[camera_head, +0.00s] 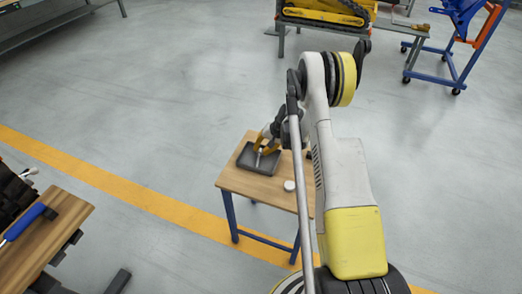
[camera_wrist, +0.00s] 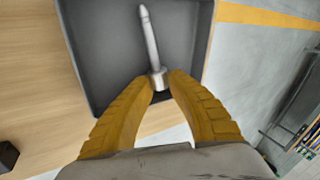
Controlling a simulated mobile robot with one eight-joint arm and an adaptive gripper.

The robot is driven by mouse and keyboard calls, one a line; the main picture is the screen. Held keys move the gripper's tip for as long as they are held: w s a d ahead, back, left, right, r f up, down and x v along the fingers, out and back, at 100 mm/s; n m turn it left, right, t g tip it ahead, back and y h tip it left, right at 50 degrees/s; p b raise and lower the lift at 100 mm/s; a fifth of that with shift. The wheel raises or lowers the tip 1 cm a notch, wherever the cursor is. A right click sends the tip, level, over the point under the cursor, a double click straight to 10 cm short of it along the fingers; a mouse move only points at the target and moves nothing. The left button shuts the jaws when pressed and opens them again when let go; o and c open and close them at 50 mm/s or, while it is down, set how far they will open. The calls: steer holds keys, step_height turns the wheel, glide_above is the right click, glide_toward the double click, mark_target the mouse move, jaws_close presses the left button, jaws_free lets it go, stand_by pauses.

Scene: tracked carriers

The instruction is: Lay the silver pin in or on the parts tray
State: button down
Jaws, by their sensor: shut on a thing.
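The silver pin (camera_wrist: 150,40) is a slim, pointed rod with a wider collar at its near end. In the wrist view, my gripper (camera_wrist: 160,82) has its yellow fingers closed on that collar end. The pin lies over the inside of the dark grey parts tray (camera_wrist: 98,45); I cannot tell whether it touches the floor. In the head view, the tray (camera_head: 247,158) sits on a small wooden-topped table (camera_head: 240,183), with my gripper (camera_head: 267,147) above it. The pin shows there only as a small light streak, partly hidden by the fingers.
A small white round thing (camera_head: 289,186) stands on the table near the tray. A workbench (camera_head: 45,235) with a blue-handled hammer (camera_head: 25,222) is at the left. A yellow tracked carrier (camera_head: 325,14) and a blue wheeled frame (camera_head: 460,60) stand at the back. Floor between is clear.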

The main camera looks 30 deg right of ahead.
steer(key=shift+f, duration=0.2)
steer(key=c, duration=1.4)
jaws_free()
steer(key=shift+f, duration=0.2)
steer(key=shift+s+r, duration=0.1)
